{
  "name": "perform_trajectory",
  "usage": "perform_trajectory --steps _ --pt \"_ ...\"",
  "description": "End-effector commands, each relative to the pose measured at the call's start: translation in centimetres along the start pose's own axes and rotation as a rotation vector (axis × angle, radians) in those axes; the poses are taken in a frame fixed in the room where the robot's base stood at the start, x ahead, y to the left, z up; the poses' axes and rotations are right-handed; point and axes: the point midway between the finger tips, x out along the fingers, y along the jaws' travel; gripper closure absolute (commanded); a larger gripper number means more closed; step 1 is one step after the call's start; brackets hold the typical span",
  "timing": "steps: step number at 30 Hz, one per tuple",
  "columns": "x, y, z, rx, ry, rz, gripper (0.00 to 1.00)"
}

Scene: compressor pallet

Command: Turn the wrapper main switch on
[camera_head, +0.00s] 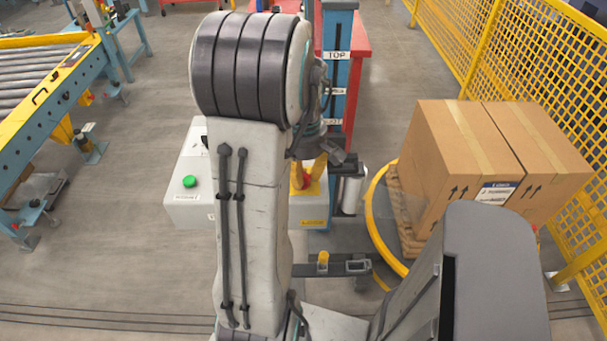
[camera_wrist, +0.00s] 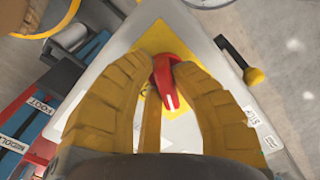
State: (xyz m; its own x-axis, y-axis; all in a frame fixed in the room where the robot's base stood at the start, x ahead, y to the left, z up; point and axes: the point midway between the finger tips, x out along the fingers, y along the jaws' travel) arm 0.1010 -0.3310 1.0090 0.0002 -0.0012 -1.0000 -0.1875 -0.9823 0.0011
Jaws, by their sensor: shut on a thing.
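The wrapper main switch is a red rotary handle (camera_wrist: 165,80) with a white mark, mounted on a yellow plate (camera_wrist: 165,38) on the light-grey control box (camera_wrist: 119,46). In the wrist view the handle's marked end points toward the bottom of the picture. My gripper (camera_wrist: 168,73) has yellow ribbed fingers on either side of the handle and is shut on it. In the head view, my arm hides much of the control box (camera_head: 184,212); a bit of red and the yellow plate (camera_head: 316,190) show beside the arm. The switch's position lettering is not readable.
A green button (camera_head: 190,181) is on the box's left part. A blue mast (camera_head: 339,60) with labels stands behind. Two cartons (camera_head: 455,160) sit on a pallet inside a yellow ring at right, near yellow fencing (camera_head: 480,45). A roller conveyor (camera_head: 35,75) is at left.

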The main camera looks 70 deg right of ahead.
Motion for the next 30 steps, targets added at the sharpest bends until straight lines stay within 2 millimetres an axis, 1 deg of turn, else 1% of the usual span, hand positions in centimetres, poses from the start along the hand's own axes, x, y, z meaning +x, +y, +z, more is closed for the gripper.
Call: perform_trajectory --steps 18,30 --pt "0.16 -0.37 0.25 0.584 -0.001 -0.002 1.0" --pt "0.17 -0.6 0.28 0.903 -0.003 -0.003 1.0"
